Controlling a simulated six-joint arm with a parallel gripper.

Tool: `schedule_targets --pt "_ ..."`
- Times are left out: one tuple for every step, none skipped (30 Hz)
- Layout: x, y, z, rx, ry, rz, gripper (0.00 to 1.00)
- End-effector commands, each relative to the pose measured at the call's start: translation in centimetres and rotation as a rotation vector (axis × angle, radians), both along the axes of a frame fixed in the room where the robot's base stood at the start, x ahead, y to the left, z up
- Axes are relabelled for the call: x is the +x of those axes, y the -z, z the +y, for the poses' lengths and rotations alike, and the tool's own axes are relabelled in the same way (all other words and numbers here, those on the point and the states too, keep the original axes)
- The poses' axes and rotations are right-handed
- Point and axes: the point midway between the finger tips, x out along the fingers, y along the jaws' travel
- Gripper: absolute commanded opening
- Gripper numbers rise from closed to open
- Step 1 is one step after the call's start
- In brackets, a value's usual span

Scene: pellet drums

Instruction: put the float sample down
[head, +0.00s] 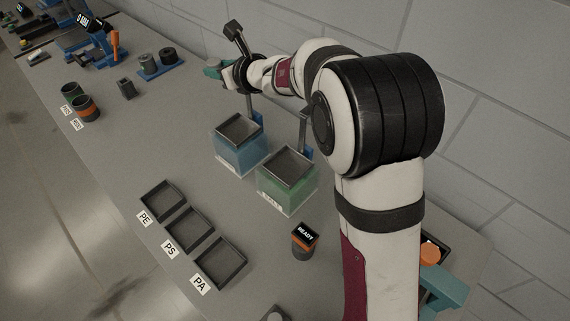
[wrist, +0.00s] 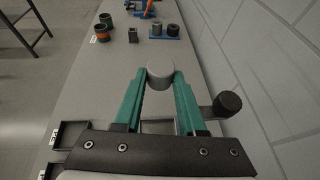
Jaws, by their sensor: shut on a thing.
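In the wrist view my gripper (wrist: 160,80) is shut on a light grey cylinder (wrist: 160,72), held between the teal fingertips; I take it to be the float sample. In the head view the teal fingers of my gripper (head: 214,70) are at the back of the bench, above and behind the blue tank (head: 238,155). The sample cannot be made out there. A green tank (head: 287,193) stands to the right of the blue one. Three empty dark trays, PE (head: 161,201), PS (head: 188,231) and PA (head: 220,264), lie in a row in front.
Two cups with orange and green bands (head: 85,108) stand at the left edge. Bench between cups and tanks is clear.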

Motion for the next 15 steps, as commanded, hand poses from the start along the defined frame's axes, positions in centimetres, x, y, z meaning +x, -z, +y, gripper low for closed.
schedule_targets --pt "-0.8 -2.5 -2.8 -0.001 0.031 -0.009 0.0" --pt "-1.4 -3.7 -4.3 0.0 0.048 -0.008 0.0" --pt "-2.3 -5.0 -6.2 -0.002 0.07 -0.007 0.0" --pt "-3.0 -5.9 -7.5 -0.002 0.087 -0.005 0.0" --pt "-3.7 -6.7 -8.7 -0.001 0.103 -0.005 0.0" --pt "-4.6 -7.6 -10.2 -0.001 0.124 -0.004 0.0" --pt "-5.4 -8.2 -11.3 -0.001 0.139 -0.002 0.0" --pt "-6.1 -8.7 -12.3 0.0 0.154 -0.002 0.0" --pt "-7.2 -9.3 -13.5 -0.001 0.174 -0.001 0.0" --pt "-7.9 -9.7 -14.5 -0.001 0.187 -0.002 0.0" --pt "-8.7 -9.9 -15.4 -0.002 0.201 0.0 0.0" --pt "-9.8 -10.0 -16.6 0.0 0.216 0.001 0.0" --pt "-10.6 -10.0 -17.5 -0.001 0.226 0.003 0.0" --pt "-11.4 -9.8 -18.3 0.0 0.233 0.004 0.0" --pt "-12.4 -9.3 -19.3 0.001 0.235 0.007 0.0"
